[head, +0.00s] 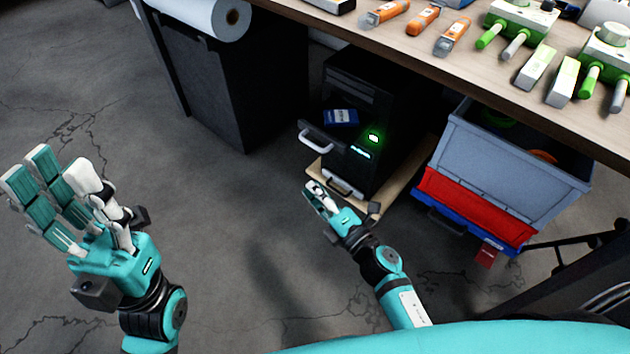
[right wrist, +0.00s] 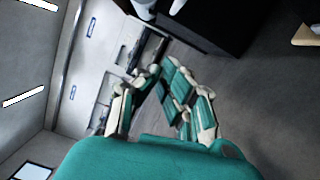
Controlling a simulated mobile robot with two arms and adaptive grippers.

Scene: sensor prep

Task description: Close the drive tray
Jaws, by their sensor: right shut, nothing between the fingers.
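The black computer tower (head: 380,100) stands under the workbench with a green light on its front. The drive tray (head: 318,138), with a pale handle, sticks out of the tower's front. A blue box-like item (head: 341,117) shows just behind its front panel. A second pale handle (head: 342,188) sits lower down. My right gripper (head: 317,193) is shut and empty, low in front of the tower, below the tray handle; whether it touches the lower handle is unclear. It also shows in the right wrist view (right wrist: 158,72). My left gripper (head: 45,170) is open and empty, far left of the tower.
A blue-grey bin (head: 500,165) with a red front panel stands right of the tower. A dark bin (head: 230,90) with a white roll (head: 215,15) above it is at left. Tools lie on the workbench (head: 465,75). Floor between my grippers is clear.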

